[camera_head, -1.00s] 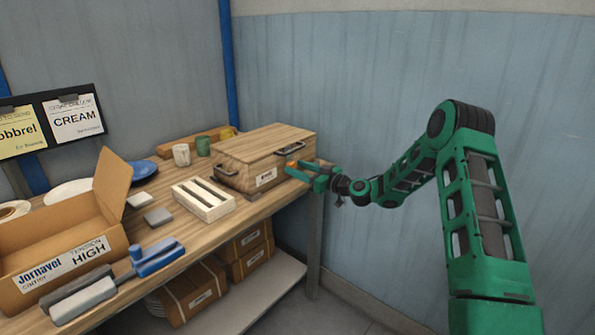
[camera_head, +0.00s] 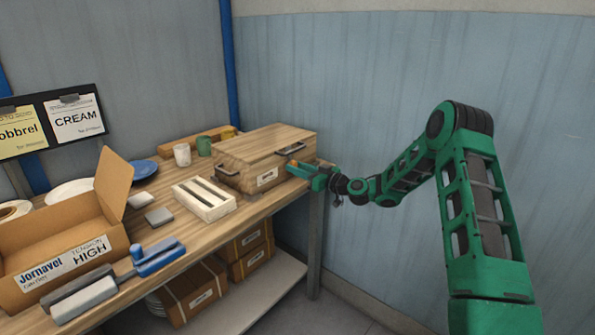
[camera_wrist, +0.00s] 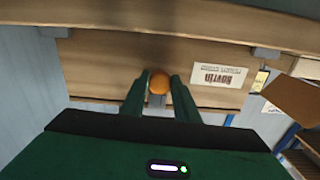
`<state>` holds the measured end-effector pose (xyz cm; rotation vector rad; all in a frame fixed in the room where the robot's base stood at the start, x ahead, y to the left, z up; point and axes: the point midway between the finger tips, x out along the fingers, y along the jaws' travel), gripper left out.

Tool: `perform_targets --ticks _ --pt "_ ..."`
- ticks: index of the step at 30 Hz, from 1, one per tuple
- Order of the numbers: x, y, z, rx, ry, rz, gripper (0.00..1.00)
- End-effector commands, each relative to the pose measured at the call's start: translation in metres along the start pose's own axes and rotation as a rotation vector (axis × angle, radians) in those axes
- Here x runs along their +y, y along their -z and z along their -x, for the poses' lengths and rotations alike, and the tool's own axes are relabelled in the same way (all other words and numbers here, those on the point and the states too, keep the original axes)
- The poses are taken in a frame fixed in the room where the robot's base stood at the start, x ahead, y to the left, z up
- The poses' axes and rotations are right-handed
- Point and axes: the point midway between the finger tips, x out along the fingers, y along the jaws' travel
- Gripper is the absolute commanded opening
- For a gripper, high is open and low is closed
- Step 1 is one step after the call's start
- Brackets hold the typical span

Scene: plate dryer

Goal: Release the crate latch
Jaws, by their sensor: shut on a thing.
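The wooden crate (camera_head: 238,175) stands at the far right end of the workbench with its lid down. It has dark handles and a white label on its front. In the wrist view its front (camera_wrist: 95,72) fills the upper part, upside down. A round orange latch knob (camera_wrist: 159,84) shows at the crate front, between the two green fingers of my gripper (camera_wrist: 158,88). My gripper is shut on this knob. In the head view my gripper (camera_head: 299,170) is at the crate's right front corner, where its fingers hide the knob.
A slotted pale block (camera_head: 205,200) lies left of the crate. Cups (camera_head: 182,155) stand behind it. An open carton (camera_head: 60,235), a blue-handled tool (camera_head: 157,257) and plates (camera_head: 70,190) fill the bench's left. Boxes (camera_head: 250,262) sit on the shelf below. A blue wall stands at right.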

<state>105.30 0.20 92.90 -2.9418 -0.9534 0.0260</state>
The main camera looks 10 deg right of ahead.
Motion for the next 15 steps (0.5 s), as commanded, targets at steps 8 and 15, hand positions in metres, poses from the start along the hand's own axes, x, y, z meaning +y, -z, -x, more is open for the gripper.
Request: perform_targets --ticks 8,15 --pt "0.0019 -0.0004 0.0002 0.0 -0.005 -0.181 0.05" --pt "0.001 -0.0006 -0.0003 0.001 -0.005 -0.407 0.05"
